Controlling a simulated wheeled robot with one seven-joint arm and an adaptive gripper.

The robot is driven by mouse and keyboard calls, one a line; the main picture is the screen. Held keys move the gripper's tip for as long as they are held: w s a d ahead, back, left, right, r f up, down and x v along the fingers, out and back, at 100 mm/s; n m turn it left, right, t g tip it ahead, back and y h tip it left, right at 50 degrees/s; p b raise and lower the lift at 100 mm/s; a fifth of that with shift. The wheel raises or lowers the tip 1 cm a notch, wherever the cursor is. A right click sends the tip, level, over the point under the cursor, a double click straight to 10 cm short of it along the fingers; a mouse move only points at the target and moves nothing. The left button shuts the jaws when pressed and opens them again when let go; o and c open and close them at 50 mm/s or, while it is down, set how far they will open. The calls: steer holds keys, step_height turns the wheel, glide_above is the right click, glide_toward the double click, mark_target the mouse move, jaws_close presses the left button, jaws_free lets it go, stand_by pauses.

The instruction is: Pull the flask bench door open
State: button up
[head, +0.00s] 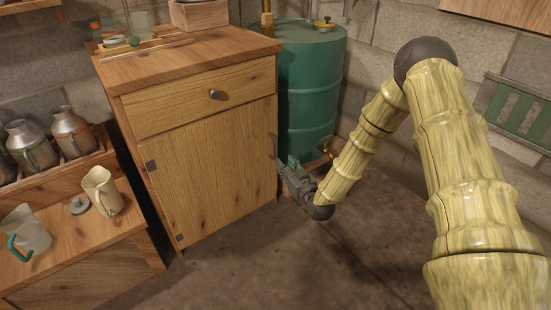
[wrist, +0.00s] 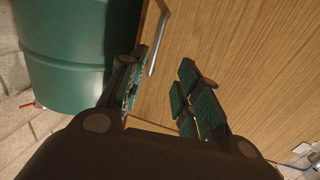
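The flask bench door (head: 212,170) is the wooden front under the drawer, and it looks shut, with hinges on its left side. It fills much of the wrist view (wrist: 240,60). Its metal bar handle (wrist: 158,42) stands near the door's edge; in the head view the handle (head: 272,145) shows at the right edge. My gripper (head: 284,161) is at the door's right side, close to the handle. In the wrist view my gripper (wrist: 163,75) has its fingers apart, with the handle just beyond and between the fingertips. I cannot tell whether they touch it.
A green drum (head: 312,90) with a brass tap stands close behind my gripper. A low shelf with jugs (head: 102,190) stands at left. The floor (head: 260,265) before the door is clear.

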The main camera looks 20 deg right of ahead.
steer(key=b, duration=0.5)
glide_above(275, 159)
steer(key=shift+w+d+r, duration=0.1)
steer(key=shift+w+r, duration=0.05)
steer(key=shift+w, duration=0.2)
steer(key=shift+c, duration=0.2)
jaws_close()
